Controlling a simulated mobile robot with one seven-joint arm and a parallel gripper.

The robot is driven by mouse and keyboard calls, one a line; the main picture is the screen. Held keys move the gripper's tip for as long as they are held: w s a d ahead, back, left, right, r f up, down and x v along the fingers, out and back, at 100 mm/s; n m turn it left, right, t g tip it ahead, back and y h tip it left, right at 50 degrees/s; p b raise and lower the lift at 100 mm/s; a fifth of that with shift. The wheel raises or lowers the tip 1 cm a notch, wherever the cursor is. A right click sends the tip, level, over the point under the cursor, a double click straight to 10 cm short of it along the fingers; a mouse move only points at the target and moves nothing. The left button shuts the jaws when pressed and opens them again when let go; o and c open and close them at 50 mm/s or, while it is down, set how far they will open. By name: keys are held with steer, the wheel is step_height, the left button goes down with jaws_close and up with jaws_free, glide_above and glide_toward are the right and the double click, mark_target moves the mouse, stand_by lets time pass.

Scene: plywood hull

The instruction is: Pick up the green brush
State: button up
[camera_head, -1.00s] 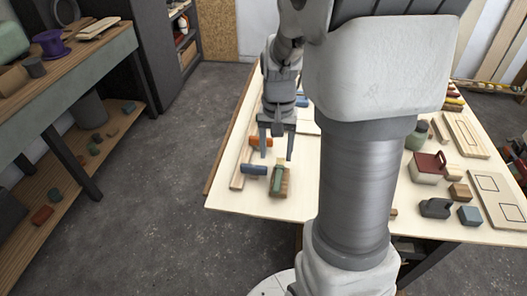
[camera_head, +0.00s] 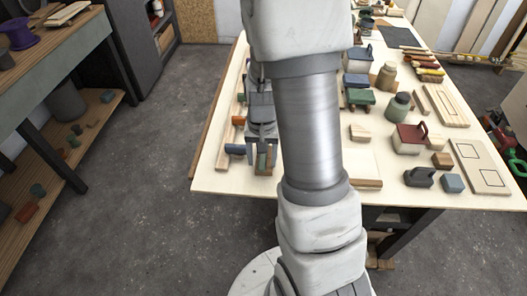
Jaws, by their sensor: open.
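The green brush (camera_head: 263,165) lies on the near left part of the plywood table, with brown along its side. Only its near part shows, because my gripper (camera_head: 262,150) is above it and covers the rest. My gripper points down with its fingers open, one on either side of the brush as seen from here. I cannot tell whether the fingers touch the brush or how far above the tabletop they are.
A blue-headed mallet (camera_head: 236,149) and an orange-headed tool (camera_head: 238,120) lie just left of my gripper. My arm hides the table's middle. A red-topped box (camera_head: 410,138), a dark plane (camera_head: 419,177) and a blue block (camera_head: 452,183) stand on the right.

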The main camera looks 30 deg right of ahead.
mark_target(262, 162)
jaws_close()
steer(key=shift+r, duration=0.15)
stand_by(0.4)
steer(key=shift+r, duration=0.55)
step_height(262, 162, up, 3)
steer(key=shift+f, duration=0.15)
steer(key=d+r, duration=0.7)
steer(key=d, duration=0.4)
steer(key=shift+s+d, duration=0.35)
